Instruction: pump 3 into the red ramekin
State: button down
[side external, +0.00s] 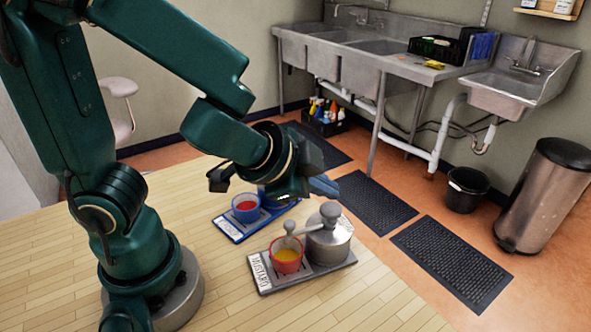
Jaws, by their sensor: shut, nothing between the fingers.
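The red ramekin (286,267) stands at the left end of a grey tray labelled MUSTARD, with yellow sauce visible inside. A grey metal pump dispenser (328,246) stands beside it on the tray. Its spout (289,228) reaches over the ramekin, and its round knob (330,209) sits on top. My gripper (325,187) is shut and empty, just above and slightly left of the knob in the picture. A small gap shows between them, but I cannot tell the depth exactly.
Behind, a blue ramekin (246,215) with red sauce stands on a blue tray (230,232). Its blue dispenser (266,199) is mostly hidden by my wrist. The wooden table is clear in front. Sinks, floor mats and a bin stand beyond.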

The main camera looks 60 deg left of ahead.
aim_at(324, 210)
notch_tip(324, 210, up, 6)
dwell(0.9)
dwell(2.3)
jog(key=shift+f, duration=2.95)
dwell(0.3)
jog(key=shift+f, duration=0.5)
